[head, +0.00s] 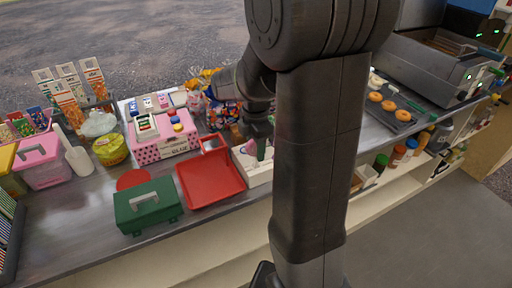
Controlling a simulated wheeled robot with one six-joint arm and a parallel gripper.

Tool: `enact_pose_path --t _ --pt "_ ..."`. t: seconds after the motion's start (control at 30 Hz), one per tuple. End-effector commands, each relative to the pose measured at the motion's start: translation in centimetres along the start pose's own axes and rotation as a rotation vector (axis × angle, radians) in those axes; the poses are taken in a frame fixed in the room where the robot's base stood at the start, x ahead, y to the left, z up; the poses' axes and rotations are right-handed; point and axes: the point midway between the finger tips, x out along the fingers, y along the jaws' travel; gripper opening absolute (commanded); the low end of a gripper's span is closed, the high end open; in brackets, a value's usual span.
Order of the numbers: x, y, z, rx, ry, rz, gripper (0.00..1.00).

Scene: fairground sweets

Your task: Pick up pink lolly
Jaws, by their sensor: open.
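My gripper (258,138) points down over a cream holder (260,176) at the counter's front edge, right of the red tray. Its jaws are open, but the fingertips are small and partly blend with what is behind them. A small pink shape (249,147) shows beside the fingers at the holder; it may be the pink lolly, but it is too small to be sure. My arm hides the counter just right of the holder. I cannot tell whether the fingers touch anything.
A red tray (213,186) and a green box with a handle (148,206) stand left of the gripper. A pink spotted cash register (163,143) is behind them. Bagged sweets (222,114) lie behind the gripper. Doughnuts (388,105) sit on a dark tray at right.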

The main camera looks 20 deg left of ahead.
Motion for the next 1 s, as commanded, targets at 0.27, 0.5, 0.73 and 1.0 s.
enact_pose_path --t 0.27,0.5,0.73,1.0 --pt "0.0 0.0 0.0 0.001 0.000 0.001 0.26" --pt "0.0 0.0 0.0 0.001 0.000 0.001 0.00" --pt "-0.4 0.0 0.0 0.001 0.000 0.002 0.00" --pt "-5.1 0.1 0.0 0.001 -0.001 0.007 0.00"
